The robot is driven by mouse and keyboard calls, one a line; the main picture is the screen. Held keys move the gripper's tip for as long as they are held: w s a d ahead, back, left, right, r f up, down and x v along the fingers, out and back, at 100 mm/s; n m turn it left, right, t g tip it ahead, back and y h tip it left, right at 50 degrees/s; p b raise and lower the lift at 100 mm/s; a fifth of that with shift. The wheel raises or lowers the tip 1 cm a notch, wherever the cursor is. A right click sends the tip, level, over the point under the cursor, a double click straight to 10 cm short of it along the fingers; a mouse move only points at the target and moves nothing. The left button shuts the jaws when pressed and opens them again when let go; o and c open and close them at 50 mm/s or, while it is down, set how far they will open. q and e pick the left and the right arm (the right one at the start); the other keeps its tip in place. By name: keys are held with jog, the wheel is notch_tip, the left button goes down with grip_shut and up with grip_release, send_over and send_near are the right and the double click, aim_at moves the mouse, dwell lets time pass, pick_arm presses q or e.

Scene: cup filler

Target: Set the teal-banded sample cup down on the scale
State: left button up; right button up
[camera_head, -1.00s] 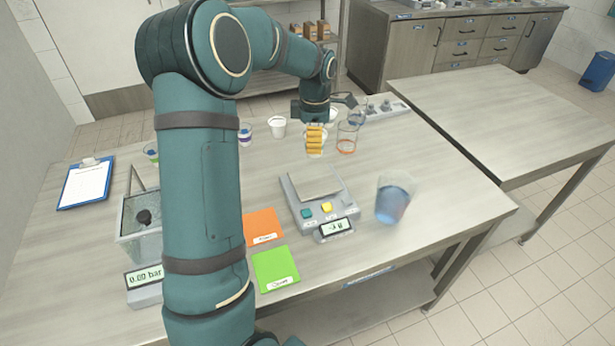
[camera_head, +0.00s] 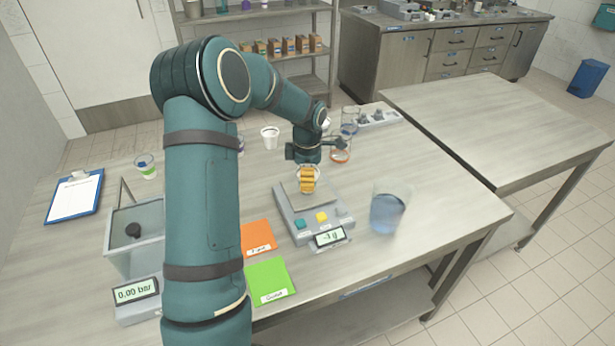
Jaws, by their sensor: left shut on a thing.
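My left gripper (camera_head: 308,181), with ridged yellow fingers, is shut on a clear cup that shows only as thin edges around the fingers. Its band is hidden, so I cannot tell its colour. The gripper is over the back part of the grey scale (camera_head: 312,220) and its pan. I cannot tell whether the cup touches the pan. The scale's display (camera_head: 329,237) is lit, and its digits are too small to read surely. My right gripper is not in view.
A large clear beaker of bluish liquid (camera_head: 387,212) stands right of the scale. Orange (camera_head: 258,238) and green (camera_head: 269,281) mats lie at front left. My left arm hides part of the table.

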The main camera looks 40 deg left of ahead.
pick_arm(q)
jog(key=shift+f, duration=0.2)
jog(key=o, duration=1.4)
jog(key=shift+r, duration=0.15)
jog(key=shift+r, duration=0.25)
notch_tip(320, 180, up, 12)
jog(key=shift+f+p, duration=0.15)
jog(key=shift+p, duration=0.85)
